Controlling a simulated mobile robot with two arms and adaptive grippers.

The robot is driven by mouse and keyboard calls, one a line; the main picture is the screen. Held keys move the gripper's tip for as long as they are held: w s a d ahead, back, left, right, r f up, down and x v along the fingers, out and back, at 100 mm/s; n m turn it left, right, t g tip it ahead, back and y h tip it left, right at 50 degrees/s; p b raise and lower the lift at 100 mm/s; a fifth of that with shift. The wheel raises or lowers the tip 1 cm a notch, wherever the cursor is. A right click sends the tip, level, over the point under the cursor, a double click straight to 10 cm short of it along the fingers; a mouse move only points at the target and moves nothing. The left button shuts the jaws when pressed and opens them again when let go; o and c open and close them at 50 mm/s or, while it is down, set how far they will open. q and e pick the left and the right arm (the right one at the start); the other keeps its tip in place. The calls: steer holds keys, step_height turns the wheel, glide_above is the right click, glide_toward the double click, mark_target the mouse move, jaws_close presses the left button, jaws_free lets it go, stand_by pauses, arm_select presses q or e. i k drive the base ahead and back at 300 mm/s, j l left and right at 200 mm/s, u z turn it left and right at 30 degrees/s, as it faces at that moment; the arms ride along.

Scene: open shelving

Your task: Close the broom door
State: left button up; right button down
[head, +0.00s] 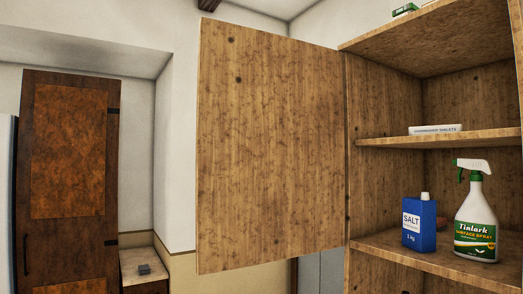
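A light wooden cabinet door (270,150) stands wide open, swung out to the left of an open cabinet. Its right edge meets the cabinet's left side panel (384,140). Shelves and their contents are exposed. I cannot tell from this view whether this is the broom door, and no broom shows. A dark brown door (70,165) with a black handle stands at the far left and looks closed. Neither of my grippers is in the head view.
A white spray bottle (476,210) and a blue salt container (419,224) stand on the lower shelf (440,262). A white dishwasher tablets box (435,129) lies on the middle shelf (400,142). A small grey object (144,270) rests on a low pale surface at left.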

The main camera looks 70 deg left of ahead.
mark_target(270, 186)
steer(key=k+j, duration=0.1)
steer(key=j, duration=0.7)
steer(key=k+j, duration=0.1)
steer(key=j, duration=1.5)
steer(key=k+j, duration=0.15)
steer(key=j, duration=0.65)
steer(key=k+j, duration=0.1)
steer(key=j, duration=0.7)
